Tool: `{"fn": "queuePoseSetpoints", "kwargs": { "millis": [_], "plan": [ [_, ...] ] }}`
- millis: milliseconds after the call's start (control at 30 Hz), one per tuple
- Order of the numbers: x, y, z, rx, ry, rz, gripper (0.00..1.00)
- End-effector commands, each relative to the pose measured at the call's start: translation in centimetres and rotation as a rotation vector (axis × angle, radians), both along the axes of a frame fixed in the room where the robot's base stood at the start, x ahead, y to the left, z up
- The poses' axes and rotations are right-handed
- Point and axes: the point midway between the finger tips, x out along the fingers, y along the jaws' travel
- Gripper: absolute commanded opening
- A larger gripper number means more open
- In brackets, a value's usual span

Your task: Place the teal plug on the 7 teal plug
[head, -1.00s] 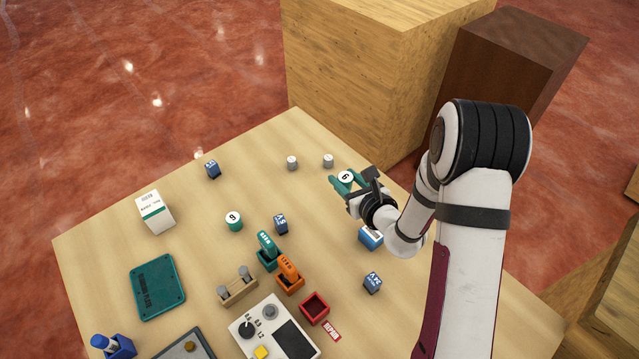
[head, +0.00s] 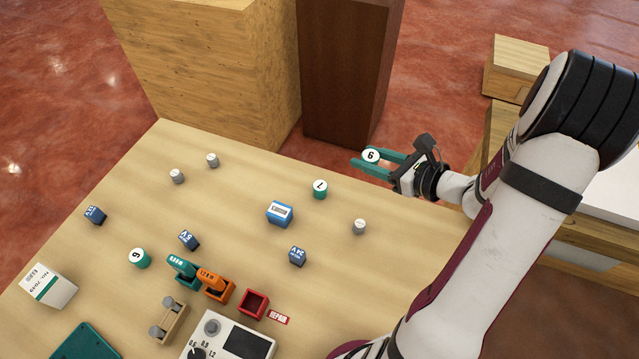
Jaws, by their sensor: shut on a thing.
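My gripper (head: 377,164) has teal fingers shut on a round plug with a white top (head: 371,155) marked 6 or 9. The fingers hide most of its side. It is held in the air near the table's back right edge. A teal plug with a white top marked 7 (head: 320,188) stands upright on the table, below and left of my gripper in the picture. The two plugs are apart. Another teal plug (head: 140,258), marked 6 or 9, stands at the left of the table.
A blue box (head: 280,214) and a grey cylinder (head: 359,227) stand near the 7 plug. Small blue blocks (head: 297,257), a teal tool (head: 183,268), an orange tool (head: 215,286) and a red tray (head: 254,304) lie nearer. Large wooden blocks (head: 215,70) stand behind the table.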

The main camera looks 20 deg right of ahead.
Motion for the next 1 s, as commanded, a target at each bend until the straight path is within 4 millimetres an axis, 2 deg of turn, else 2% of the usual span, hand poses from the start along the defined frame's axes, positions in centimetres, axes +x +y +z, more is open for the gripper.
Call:
{"fn": "queuePoseSetpoints", "kwargs": {
  "millis": [67, 133, 300, 500, 567, 733, 1000],
  "plan": [
    [-0.5, -0.3, -0.2, 0.0, 0.004, -0.004, 0.0],
    [0.2, 0.6, -1.0, 0.003, 0.008, 0.0, 0.0],
    [3.9, 4.7, -4.3, 0.003, 0.011, 0.006, 0.0],
    [6.8, 7.5, -6.7, -0.001, 0.008, 0.0, 0.0],
    [7.1, 7.7, -7.4, -0.001, 0.009, -0.002, 0.0],
    [7.2, 7.8, -10.6, 0.0, 0.01, -0.004, 0.0],
    [7.2, 7.7, -11.0, -0.002, 0.007, -0.004, 0.0]
  ]
}}
